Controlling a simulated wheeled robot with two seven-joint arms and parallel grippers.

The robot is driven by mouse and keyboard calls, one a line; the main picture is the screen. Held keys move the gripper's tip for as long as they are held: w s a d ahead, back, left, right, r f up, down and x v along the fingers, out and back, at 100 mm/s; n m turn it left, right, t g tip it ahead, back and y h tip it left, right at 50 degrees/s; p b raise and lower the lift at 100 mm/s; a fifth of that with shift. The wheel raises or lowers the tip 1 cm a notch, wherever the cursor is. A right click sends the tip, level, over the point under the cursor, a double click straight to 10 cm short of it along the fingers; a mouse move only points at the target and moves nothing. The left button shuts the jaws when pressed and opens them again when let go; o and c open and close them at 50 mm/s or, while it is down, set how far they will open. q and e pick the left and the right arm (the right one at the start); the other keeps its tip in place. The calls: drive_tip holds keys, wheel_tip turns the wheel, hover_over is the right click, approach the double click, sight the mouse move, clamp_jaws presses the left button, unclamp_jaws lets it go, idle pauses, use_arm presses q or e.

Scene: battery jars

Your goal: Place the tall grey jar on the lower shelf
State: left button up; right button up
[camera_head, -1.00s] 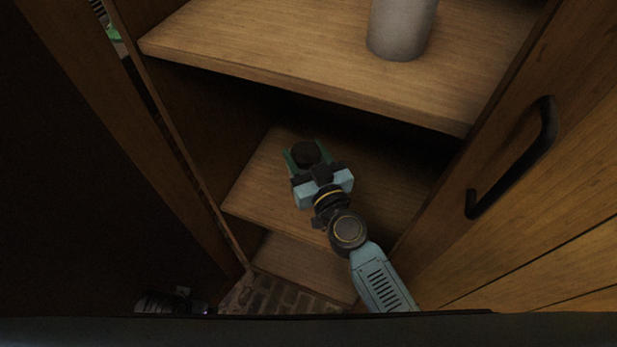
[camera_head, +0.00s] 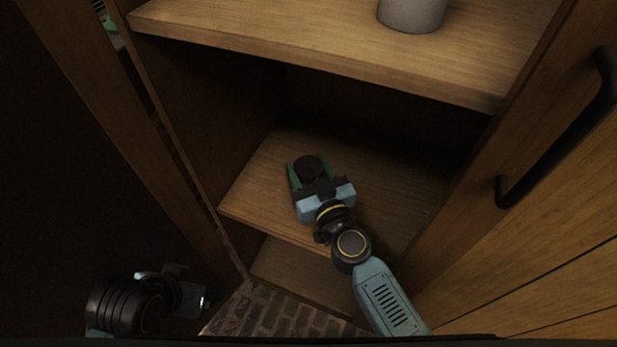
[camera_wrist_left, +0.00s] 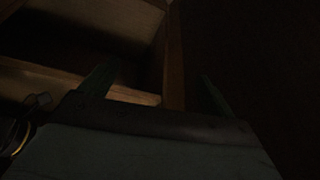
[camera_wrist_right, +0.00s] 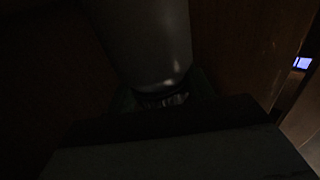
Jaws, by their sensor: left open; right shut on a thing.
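My right gripper (camera_head: 304,178) is inside the cabinet, over the lower shelf (camera_head: 400,180). It is shut on a jar with a dark round top (camera_head: 308,166). In the right wrist view the jar shows as a shiny grey cylinder (camera_wrist_right: 145,40) with a narrower dark neck at the fingers. Its base is hidden in the head view, so I cannot tell whether it touches the shelf. My left gripper shows dimly at the lower left, outside the cabinet. In the left wrist view its fingers (camera_wrist_left: 158,88) are apart and empty.
A light grey cylinder (camera_head: 411,12) stands on the upper shelf (camera_head: 300,42), cut off by the frame. The cabinet door with its black handle (camera_head: 560,140) is at the right. A bottom board (camera_head: 290,272) lies below the lower shelf. Brick-patterned floor (camera_head: 270,315) shows in front.

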drive_tip(key=shift+f+b, duration=0.6)
drive_tip(key=shift+f, duration=0.25)
use_arm(q)
drive_tip(key=w+r+t, duration=0.1)
drive_tip(key=w+d+r+t, duration=0.1)
drive_tip(key=w+d+r+t+h, duration=0.1)
drive_tip(key=w, duration=0.1)
drive_tip(key=shift+r, duration=0.35)
drive_tip(key=shift+w+d+r+t, duration=0.2)
drive_tip(key=shift+w+t, duration=0.1)
drive_tip(key=shift+w, duration=0.05)
use_arm(e)
drive_tip(key=shift+f, duration=0.15)
drive_tip(key=o, duration=1.5)
drive_tip(key=shift+f, duration=0.1)
use_arm(q)
drive_tip(key=shift+w+r, duration=0.1)
use_arm(e)
drive_tip(key=shift+o, duration=0.2)
